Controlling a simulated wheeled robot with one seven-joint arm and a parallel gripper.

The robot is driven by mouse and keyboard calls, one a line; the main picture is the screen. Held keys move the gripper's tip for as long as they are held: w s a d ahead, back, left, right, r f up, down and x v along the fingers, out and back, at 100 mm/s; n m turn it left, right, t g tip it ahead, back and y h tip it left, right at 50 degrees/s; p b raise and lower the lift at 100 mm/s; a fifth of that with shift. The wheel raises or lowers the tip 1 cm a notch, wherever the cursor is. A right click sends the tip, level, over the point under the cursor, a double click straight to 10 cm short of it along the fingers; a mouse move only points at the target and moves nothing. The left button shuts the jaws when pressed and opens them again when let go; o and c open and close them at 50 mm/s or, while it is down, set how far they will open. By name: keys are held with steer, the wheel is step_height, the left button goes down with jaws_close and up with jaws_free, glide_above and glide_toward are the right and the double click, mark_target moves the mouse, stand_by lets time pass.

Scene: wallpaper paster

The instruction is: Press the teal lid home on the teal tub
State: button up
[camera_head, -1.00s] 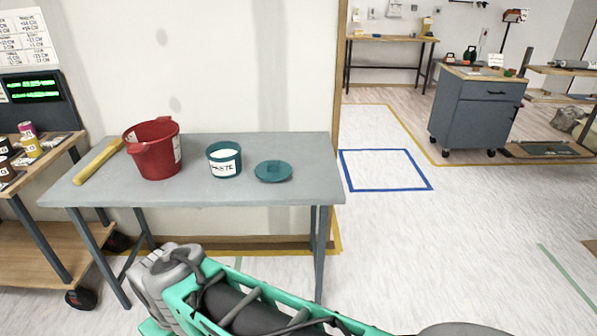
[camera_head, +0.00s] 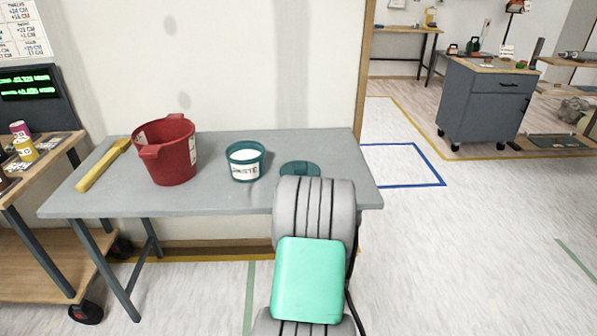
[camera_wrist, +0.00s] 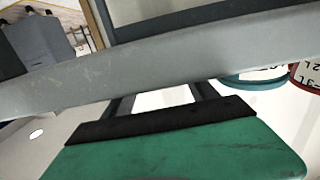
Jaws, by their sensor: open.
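The teal tub (camera_head: 246,168) stands upright and uncovered on the grey table, with white paste inside and a label on its front. The teal lid (camera_head: 299,168) lies flat on the table to the right of the tub, apart from it; my arm hides its near part. The head view does not show my gripper, hidden by my arm. In the wrist view two dark fingers of my gripper (camera_wrist: 163,94) show apart, with nothing seen between them. The tub's teal side (camera_wrist: 255,78) shows at the right there, upside down. I cannot make out the lid there.
A red bucket (camera_head: 166,152) stands left of the tub, and a yellow-handled tool (camera_head: 102,166) lies at the left end of the grey table (camera_head: 215,203). A wooden cart (camera_head: 40,240) stands at the left. Floor to the right is clear up to a grey cabinet (camera_head: 486,105).

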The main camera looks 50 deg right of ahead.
mark_target(301, 170)
steer(key=x, duration=0.5)
steer(key=shift+w+a+r, duration=0.1)
steer(key=shift+w+r, duration=0.05)
steer(key=shift+w, duration=0.05)
steer(key=shift+c, duration=0.6)
steer(key=c, duration=1.3)
